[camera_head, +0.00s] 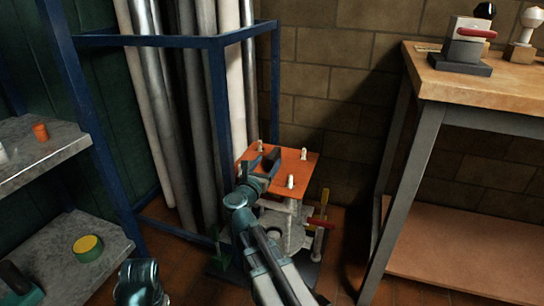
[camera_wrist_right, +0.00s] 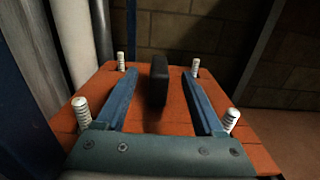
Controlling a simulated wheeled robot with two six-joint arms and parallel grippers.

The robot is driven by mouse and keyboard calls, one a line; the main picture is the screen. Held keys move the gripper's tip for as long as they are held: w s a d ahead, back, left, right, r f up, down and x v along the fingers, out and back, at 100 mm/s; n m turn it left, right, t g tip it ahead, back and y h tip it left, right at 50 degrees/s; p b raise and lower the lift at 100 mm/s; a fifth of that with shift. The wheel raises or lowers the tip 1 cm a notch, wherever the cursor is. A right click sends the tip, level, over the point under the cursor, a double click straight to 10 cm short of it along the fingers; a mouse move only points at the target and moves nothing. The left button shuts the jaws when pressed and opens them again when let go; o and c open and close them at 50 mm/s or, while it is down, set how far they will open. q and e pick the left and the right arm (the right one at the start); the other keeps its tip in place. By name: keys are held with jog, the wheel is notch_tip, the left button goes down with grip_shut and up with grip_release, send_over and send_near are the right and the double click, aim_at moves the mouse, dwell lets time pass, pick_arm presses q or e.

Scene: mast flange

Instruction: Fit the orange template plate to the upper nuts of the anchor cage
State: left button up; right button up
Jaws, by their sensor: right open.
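The orange template plate (camera_head: 302,165) lies roughly level on top of the anchor cage (camera_head: 292,232), and it fills much of the right wrist view (camera_wrist_right: 175,118). White threaded rod ends (camera_wrist_right: 81,108) stick up at its corners. A dark upright block-like handle (camera_wrist_right: 159,80) rises from the middle of the plate. My right gripper (camera_head: 264,164) is above the plate, with its open fingers on either side of the handle and a gap on both sides. The nuts under the plate are hidden.
A blue rack frame (camera_head: 218,120) with tall pipes (camera_head: 185,110) stands just left of and behind the cage. A wooden workbench (camera_head: 490,90) is at the right. A grey shelf (camera_head: 30,150) is at the left. A yellow-handled tool (camera_head: 324,199) and a red handle (camera_head: 320,224) sit beside the cage.

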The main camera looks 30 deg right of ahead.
jog(key=v, duration=0.7)
jog(key=shift+a, duration=0.1)
dwell(0.5)
